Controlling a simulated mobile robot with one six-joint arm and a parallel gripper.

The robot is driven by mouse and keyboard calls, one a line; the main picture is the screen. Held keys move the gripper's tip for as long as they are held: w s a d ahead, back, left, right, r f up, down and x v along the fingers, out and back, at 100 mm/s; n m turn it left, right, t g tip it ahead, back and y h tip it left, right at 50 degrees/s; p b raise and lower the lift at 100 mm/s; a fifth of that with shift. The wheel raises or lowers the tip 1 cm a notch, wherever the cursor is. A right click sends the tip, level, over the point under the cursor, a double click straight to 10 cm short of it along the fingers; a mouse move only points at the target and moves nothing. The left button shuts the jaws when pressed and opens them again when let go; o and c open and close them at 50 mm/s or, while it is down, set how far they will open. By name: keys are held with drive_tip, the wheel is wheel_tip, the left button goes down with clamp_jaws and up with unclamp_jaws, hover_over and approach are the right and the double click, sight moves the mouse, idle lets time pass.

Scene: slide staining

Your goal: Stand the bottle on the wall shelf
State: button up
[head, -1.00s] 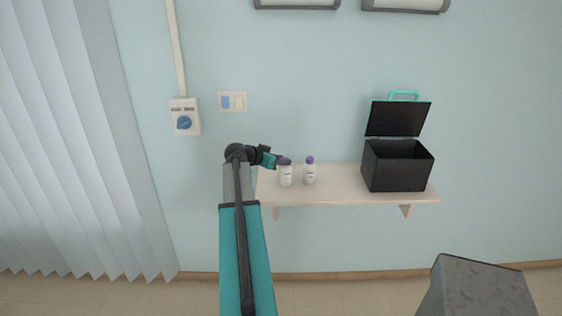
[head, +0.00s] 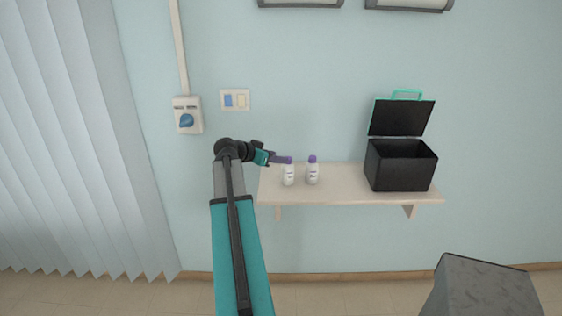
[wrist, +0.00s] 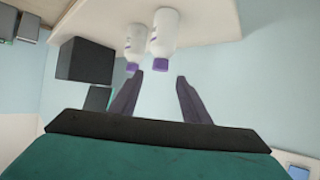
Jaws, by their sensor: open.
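Two white bottles with purple caps stand upright on the pale wall shelf (head: 335,190). The left bottle (head: 289,175) is closest to my gripper, and the right bottle (head: 312,174) stands a little apart from it. My gripper (head: 281,159) is at the shelf's left end, at cap height, just left of the left bottle. In the wrist view, my gripper (wrist: 158,80) has its fingers spread with nothing between them. The near bottle (wrist: 165,35) lies beyond the fingertips, its cap toward them, with the other bottle (wrist: 135,42) behind it.
An open black box (head: 400,166) with a raised lid stands on the shelf's right part. Bare shelf lies between it and the bottles. A switch plate (head: 235,100) and a dial box (head: 187,115) are on the wall. A grey block (head: 480,288) is at the lower right.

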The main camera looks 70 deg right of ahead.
drive_tip(key=b+v, duration=0.1)
drive_tip(key=v, duration=0.5)
drive_tip(key=shift+a+r, duration=0.2)
drive_tip(key=shift+a, duration=0.1)
drive_tip(key=shift+w, duration=0.1)
idle(0.3)
